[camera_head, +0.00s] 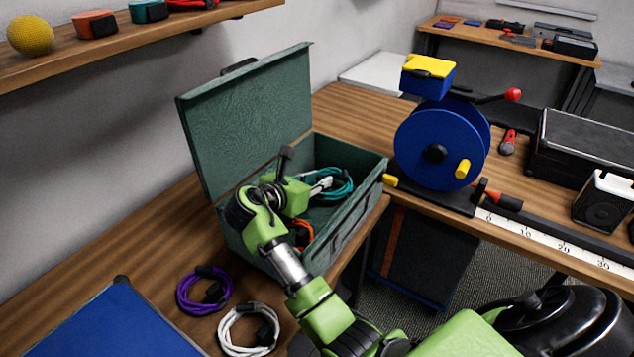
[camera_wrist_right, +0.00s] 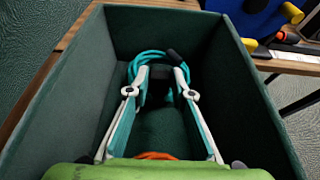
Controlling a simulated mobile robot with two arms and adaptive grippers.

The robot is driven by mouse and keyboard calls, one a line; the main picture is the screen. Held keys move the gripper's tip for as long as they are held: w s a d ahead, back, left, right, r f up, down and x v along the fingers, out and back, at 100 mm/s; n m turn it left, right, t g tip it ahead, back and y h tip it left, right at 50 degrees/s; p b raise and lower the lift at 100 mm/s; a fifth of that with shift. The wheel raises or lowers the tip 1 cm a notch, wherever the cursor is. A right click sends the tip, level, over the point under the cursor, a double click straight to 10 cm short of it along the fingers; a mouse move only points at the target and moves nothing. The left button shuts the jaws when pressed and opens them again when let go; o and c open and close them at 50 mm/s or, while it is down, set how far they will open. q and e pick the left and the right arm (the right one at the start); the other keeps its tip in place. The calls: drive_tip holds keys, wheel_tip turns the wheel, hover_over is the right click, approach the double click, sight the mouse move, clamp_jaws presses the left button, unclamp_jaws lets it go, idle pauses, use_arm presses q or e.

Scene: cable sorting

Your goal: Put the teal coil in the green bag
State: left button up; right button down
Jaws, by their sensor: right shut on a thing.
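The green bag (camera_head: 352,222) looks like a hard, box-shaped green case with its lid raised. It stands on the wooden bench, and its walls surround the view in the right wrist view (camera_wrist_right: 55,115). The teal coil (camera_head: 345,187) is inside the case's walls, towards the far right end. It also shows between and beyond the fingertips in the right wrist view (camera_wrist_right: 151,55). My right gripper (camera_head: 323,184) reaches down into the case and is shut on the teal coil. Whether the coil touches the case floor, I cannot tell. My left gripper is not in view.
An orange coil (camera_head: 303,233) lies in the case, partly hidden by my right arm. A purple coil (camera_head: 203,291) and a white coil (camera_head: 249,329) lie on the bench in front. A blue reel (camera_head: 437,143) stands to the right. The raised lid (camera_head: 250,115) is behind.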

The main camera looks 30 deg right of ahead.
drive_tip(key=shift+f, duration=0.2)
drive_tip(key=shift+f+p, duration=0.35)
drive_tip(key=shift+f, duration=0.15)
drive_tip(key=c, duration=1.8)
unclamp_jaws()
